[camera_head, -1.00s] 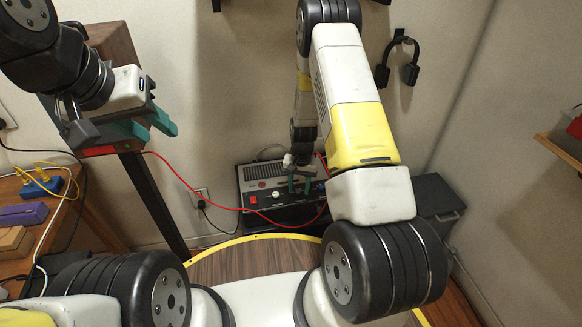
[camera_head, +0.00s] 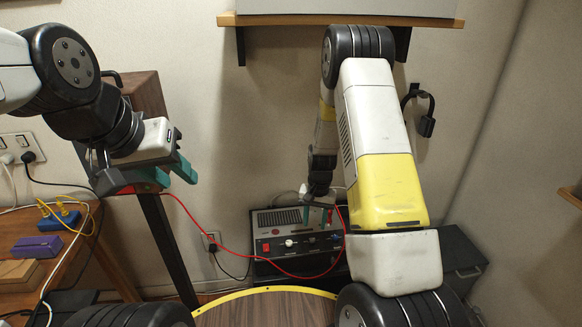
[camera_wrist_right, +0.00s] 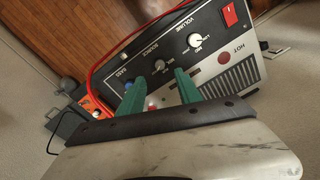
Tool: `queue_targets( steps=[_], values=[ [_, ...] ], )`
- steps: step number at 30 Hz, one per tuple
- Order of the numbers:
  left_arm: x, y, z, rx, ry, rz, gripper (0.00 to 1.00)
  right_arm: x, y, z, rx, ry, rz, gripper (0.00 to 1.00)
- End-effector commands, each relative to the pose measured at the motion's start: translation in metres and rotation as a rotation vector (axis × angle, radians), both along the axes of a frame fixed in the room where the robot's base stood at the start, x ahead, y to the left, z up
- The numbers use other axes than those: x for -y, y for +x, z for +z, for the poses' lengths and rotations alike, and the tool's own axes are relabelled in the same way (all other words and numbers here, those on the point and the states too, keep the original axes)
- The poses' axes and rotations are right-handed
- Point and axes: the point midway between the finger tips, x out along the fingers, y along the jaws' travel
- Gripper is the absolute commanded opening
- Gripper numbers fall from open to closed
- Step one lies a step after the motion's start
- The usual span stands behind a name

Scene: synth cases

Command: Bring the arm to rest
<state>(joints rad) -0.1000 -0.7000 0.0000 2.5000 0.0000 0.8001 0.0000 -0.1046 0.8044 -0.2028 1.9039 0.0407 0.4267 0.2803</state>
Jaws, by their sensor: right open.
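My right gripper (camera_head: 318,213) hangs at the far end of the right arm, in front of the grey and black device with knobs (camera_head: 275,247). In the right wrist view its two teal fingers (camera_wrist_right: 159,80) are apart with nothing between them. The device's panel (camera_wrist_right: 175,50) lies beyond the fingertips there, with knobs and a red switch; contact cannot be told. My left gripper (camera_head: 152,176), with teal fingers, is at the left before a wood-sided box (camera_head: 146,92) on a dark post. Its finger gap is unclear, and I see nothing held.
A red cable (camera_head: 215,240) loops to the device. A wooden bench (camera_head: 70,262) at left bears a purple block (camera_head: 37,246) and a blue block (camera_head: 60,220). A shelf (camera_head: 290,20) sits above; headphones (camera_head: 427,124) hang on the wall. A dark case (camera_head: 460,262) stands right.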

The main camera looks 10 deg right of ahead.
Motion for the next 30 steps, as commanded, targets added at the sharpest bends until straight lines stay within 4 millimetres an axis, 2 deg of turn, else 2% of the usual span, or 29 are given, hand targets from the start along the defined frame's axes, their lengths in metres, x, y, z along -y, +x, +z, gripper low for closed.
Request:
queue_targets(
  steps=[2, 5, 10, 14, 18, 21, 27, 30],
  values=[
    [0.000, 0.000, 0.000, 0.000, 0.000, 0.000, 0.36, -0.001, 0.001, 0.008, 0.008, 0.004, 0.002, 0.41],
    [0.000, 0.000, 0.000, 0.000, 0.000, 0.000, 0.36, -0.003, 0.002, 0.036, 0.035, 0.018, 0.012, 0.41],
    [0.000, 0.000, 0.000, 0.000, 0.000, 0.000, 0.36, -0.009, -0.008, 0.120, 0.116, 0.058, 0.052, 0.41],
    [0.000, 0.000, 0.000, 0.000, 0.000, 0.000, 0.36, -0.013, -0.029, 0.184, 0.184, 0.083, 0.096, 0.41],
    [0.000, 0.000, 0.000, 0.000, 0.000, 0.000, 0.36, -0.017, -0.060, 0.245, 0.256, 0.102, 0.148, 0.41],
    [0.000, 0.000, 0.000, 0.000, 0.000, 0.000, 0.36, -0.019, -0.087, 0.281, 0.312, 0.110, 0.189, 0.41],
    [0.000, 0.000, 0.000, 0.000, 0.000, 0.000, 0.36, -0.021, -0.149, 0.338, 0.420, 0.104, 0.272, 0.41],
    [0.000, 0.000, 0.000, 0.000, 0.000, 0.000, 0.36, -0.022, -0.182, 0.355, 0.472, 0.092, 0.312, 0.41]
  ],
)
